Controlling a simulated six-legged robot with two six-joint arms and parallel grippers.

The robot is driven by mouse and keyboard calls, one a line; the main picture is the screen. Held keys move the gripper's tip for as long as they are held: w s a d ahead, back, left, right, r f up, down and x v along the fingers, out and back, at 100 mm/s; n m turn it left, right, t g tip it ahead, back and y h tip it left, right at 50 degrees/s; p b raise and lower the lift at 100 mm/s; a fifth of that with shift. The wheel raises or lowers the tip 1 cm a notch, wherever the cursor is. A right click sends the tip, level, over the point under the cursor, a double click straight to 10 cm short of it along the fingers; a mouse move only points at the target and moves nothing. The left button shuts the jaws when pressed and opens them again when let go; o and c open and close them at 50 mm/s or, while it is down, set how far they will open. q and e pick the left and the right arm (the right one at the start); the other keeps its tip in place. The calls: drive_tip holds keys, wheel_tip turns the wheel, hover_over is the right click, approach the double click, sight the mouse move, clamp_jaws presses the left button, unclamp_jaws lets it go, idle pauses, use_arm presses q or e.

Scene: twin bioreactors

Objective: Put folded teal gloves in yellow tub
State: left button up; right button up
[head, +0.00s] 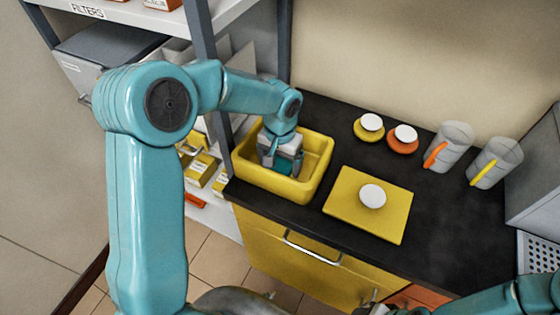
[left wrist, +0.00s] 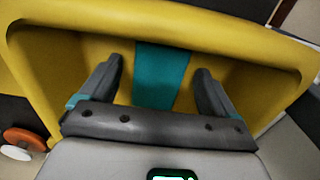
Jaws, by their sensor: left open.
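The yellow tub (head: 247,176) stands on the black counter at its left end. My left gripper (head: 281,168) points down into the tub, with its fingers below the rim. In the left wrist view my left gripper (left wrist: 160,85) is open, with its two fingers apart. The folded teal gloves (left wrist: 161,72) show as a teal strip between the fingers, inside the yellow tub (left wrist: 235,38); a gap shows on both sides of them. In the head view the gripper mostly hides them.
A yellow mat (head: 345,208) with a white-topped knob lies right of the tub. Behind are a yellow-based jar (head: 368,127), an orange-based jar (head: 403,139) and two clear jugs (head: 450,146) with coloured handles. A shelf post (head: 203,35) rises close left of the tub.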

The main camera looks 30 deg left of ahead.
sight(279, 168)
use_arm(q)
wheel_tip(279, 168, up, 12)
drive_tip(key=shift+f, duration=0.15)
drive_tip(key=shift+f, duration=0.1)
drive_tip(key=shift+s, duration=0.15)
idle(0.4)
